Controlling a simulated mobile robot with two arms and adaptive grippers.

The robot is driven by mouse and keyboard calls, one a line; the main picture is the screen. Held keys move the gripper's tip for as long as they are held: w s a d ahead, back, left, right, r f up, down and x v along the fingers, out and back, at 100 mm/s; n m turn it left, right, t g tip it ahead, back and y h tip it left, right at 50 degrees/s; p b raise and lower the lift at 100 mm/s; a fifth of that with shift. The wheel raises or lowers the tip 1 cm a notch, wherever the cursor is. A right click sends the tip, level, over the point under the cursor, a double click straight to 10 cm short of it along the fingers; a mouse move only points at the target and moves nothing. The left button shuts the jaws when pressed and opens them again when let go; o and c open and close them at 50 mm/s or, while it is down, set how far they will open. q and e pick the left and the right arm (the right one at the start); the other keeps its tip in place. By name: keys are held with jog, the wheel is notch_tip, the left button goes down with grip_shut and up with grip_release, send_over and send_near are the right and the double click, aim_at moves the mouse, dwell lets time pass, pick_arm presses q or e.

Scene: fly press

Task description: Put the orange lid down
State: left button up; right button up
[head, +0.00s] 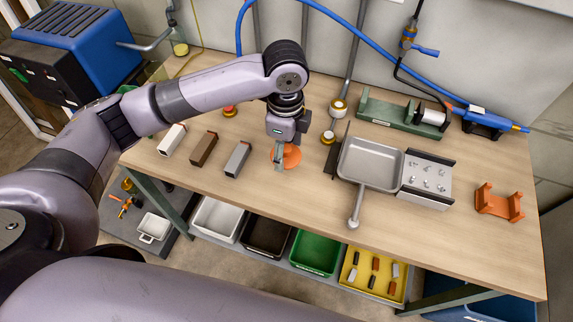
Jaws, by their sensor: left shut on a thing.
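The orange lid (291,157) is a round, shallow orange piece at the middle of the wooden workbench. My left gripper (279,164) points down and is shut on the lid. The fingers hide part of the lid, and I cannot tell whether it touches the bench top or hangs just above it. My right gripper is not in view.
Grey, brown and white blocks (204,149) lie left of the lid. A grey metal pan (370,163) stands close on the right, beside a plate with several knobs (428,177). An orange cradle (499,203) is far right. Bare bench (270,200) lies in front.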

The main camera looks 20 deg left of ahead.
aim_at(286, 157)
pick_arm(q)
notch_tip(286, 157, down, 3)
jog(key=shift+f, duration=0.2)
notch_tip(286, 157, down, 4)
jog(key=shift+f+p, duration=0.15)
jog(key=shift+p, duration=0.2)
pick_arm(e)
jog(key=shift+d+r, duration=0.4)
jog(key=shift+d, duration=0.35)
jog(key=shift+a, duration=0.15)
pick_arm(q)
jog(key=o, duration=0.9)
jog(key=shift+f, duration=0.1)
jog(key=shift+o, duration=0.2)
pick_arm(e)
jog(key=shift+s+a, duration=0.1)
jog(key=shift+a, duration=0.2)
pick_arm(q)
jog(key=shift+r, duration=0.2)
notch_tip(286, 157, up, 12)
jog(key=shift+f+b, duration=0.1)
jog(key=shift+b, duration=0.85)
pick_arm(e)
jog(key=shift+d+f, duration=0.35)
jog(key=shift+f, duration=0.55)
